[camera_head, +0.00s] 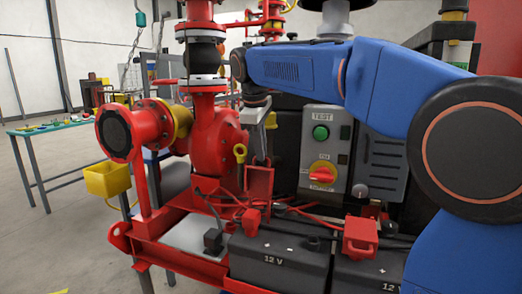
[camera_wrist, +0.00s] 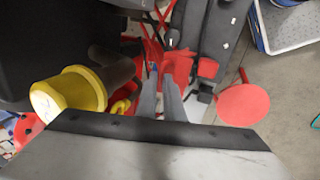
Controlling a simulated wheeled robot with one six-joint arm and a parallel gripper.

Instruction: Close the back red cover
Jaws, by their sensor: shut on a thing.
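My gripper (camera_head: 260,155) reaches down behind the batteries, beside the red pump. Its two narrow grey fingers (camera_wrist: 163,95) are close together in the wrist view. Their tips meet an upright red plate (camera_head: 260,184), which looks like the back red cover standing open; it also shows in the wrist view (camera_wrist: 180,63). The fingers partly hide where they touch it. A small red cap (camera_head: 251,220) sits lower, on the left battery (camera_head: 280,258). Another red cover (camera_head: 360,236) sits on the right battery.
A grey control panel (camera_head: 325,150) with a green button and red-yellow switch stands right of my gripper. The red pump (camera_head: 215,135) is close on the left. A yellow cylinder (camera_wrist: 70,95) is near the fingers in the wrist view. Red cables run behind the batteries.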

